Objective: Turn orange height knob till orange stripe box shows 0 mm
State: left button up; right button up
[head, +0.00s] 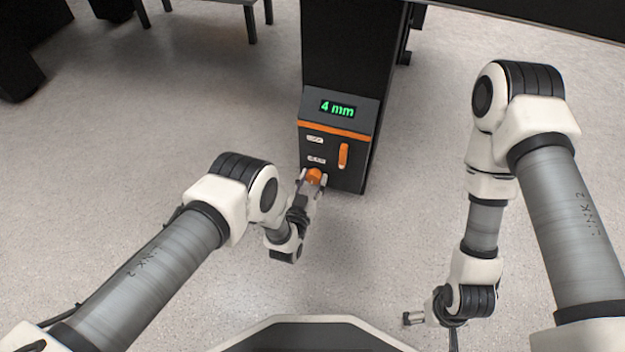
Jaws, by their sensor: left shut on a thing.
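The orange stripe box (329,170) is a dark box with an orange band, mounted on the front of a dark column. Its display (338,109) reads 4 mm in green. The orange knob (314,175) sticks out at the lower left of the box's front. My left gripper (312,181) is shut on the knob, with its fingers at the knob's sides, partly hiding it. My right gripper (413,318) hangs low at the bottom right, apart from the box; its fingers are too small to tell open or shut.
An orange upright handle (343,155) sits on the box's front, right of the knob, beside two small pale labels. The dark column (345,50) rises behind the box. A table with dark legs (250,22) stands at the back left. The floor around is clear.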

pick_arm(q)
jog(key=shift+n, duration=0.3)
jog(key=n+p, duration=0.2)
jog(key=n, duration=0.1)
jog(key=shift+r+n, duration=0.1)
jog(key=shift+n, duration=0.2)
jog(key=n+p, duration=0.1)
jog(key=n, duration=0.4)
jog(key=shift+d+p, duration=0.1)
jog(key=shift+p, duration=0.3)
jog(key=o, duration=1.1)
jog(key=shift+o, duration=0.2)
jog(key=v, duration=1.2)
